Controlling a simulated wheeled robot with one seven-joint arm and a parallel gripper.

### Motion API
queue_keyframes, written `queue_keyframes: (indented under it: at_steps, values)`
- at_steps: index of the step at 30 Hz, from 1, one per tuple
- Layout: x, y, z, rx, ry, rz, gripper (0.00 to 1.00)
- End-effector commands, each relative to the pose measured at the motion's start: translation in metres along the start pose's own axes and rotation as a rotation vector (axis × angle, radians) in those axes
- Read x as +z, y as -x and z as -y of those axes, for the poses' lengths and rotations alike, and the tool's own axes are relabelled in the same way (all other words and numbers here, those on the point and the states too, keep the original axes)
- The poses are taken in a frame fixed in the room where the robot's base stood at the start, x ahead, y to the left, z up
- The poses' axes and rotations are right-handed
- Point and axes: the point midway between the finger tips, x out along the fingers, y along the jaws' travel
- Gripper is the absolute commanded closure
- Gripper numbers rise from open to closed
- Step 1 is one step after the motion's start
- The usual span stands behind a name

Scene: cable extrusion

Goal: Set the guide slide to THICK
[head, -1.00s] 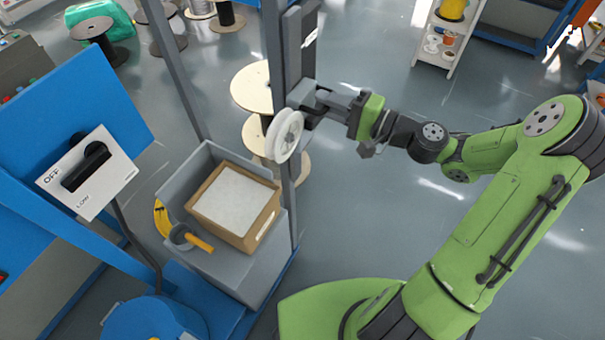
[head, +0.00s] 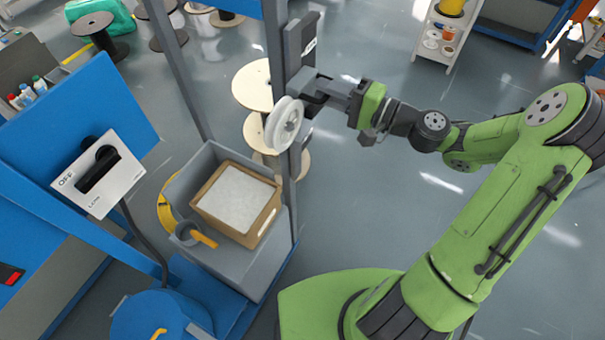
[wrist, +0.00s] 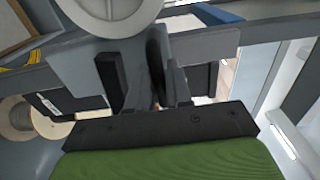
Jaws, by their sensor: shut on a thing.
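The guide slide is a grey block (head: 301,79) on an upright grey rail (head: 293,42), with a white grooved wheel (head: 285,124) below and in front of it. A small white label (head: 309,47) is on the rail plate above the block; its wording is too small to read. My gripper (head: 318,92) comes in from the right and is shut on the slide's dark handle, beside the wheel. In the wrist view, the gripper's fingers (wrist: 155,72) are close together and the wheel (wrist: 110,12) shows at the top edge. The handle is mostly hidden between the fingers.
A grey bin (head: 262,268) holding a cardboard box (head: 268,212) stands below the wheel. A switch panel (head: 128,172) set to OFF is at left on a blue machine. Wooden spools (head: 253,85) stand behind the rail.

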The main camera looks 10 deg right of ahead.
Motion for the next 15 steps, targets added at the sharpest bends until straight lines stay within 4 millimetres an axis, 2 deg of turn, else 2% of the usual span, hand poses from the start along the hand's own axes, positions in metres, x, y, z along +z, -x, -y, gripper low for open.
queue_keyframes:
  at_steps: [1, 15]
  values:
    - [0.0, 0.0, 0.008, -0.006, 0.003, 0.0, 1.0]
    - [0.0, 0.0, 0.031, -0.006, 0.003, 0.0, 1.0]
